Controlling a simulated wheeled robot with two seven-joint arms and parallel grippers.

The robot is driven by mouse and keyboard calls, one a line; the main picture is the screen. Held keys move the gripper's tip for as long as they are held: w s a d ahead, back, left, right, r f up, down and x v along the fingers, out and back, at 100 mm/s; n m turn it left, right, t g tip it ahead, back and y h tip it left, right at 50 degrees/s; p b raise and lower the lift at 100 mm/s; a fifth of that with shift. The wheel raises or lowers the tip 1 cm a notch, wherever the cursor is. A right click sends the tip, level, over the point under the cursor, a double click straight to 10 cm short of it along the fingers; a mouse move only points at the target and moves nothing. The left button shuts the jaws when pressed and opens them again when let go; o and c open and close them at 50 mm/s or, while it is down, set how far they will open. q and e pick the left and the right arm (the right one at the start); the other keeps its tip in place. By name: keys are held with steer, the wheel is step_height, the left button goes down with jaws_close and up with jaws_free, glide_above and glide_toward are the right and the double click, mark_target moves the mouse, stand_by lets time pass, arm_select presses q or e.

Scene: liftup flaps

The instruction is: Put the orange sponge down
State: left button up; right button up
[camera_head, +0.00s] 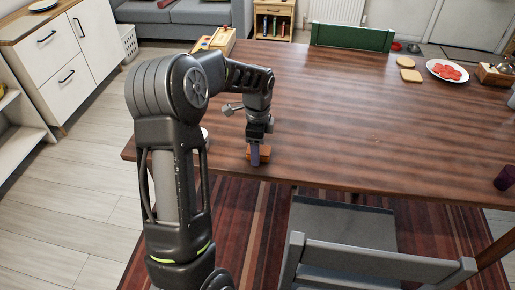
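The orange sponge (265,151) is at the near edge of the wooden table, left of the middle in the head view. My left gripper (256,154) points down at it, with one finger across its near face and sponge showing on both sides. The gripper appears shut on the sponge; the far finger is hidden behind it. I cannot tell whether the sponge touches the tabletop or is just above it. My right gripper is not in view.
The wooden table (340,120) is mostly clear in the middle. A plate of red slices (447,71), bread slices (410,75) and a dark cup (506,178) are to the right. A wooden box (222,39) stands at the back left. A grey chair (345,225) stands at the near side.

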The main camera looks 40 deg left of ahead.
arm_select(q)
step_height(320, 180, up, 12)
steer(key=shift+r, duration=0.15)
stand_by(0.3)
stand_by(0.9)
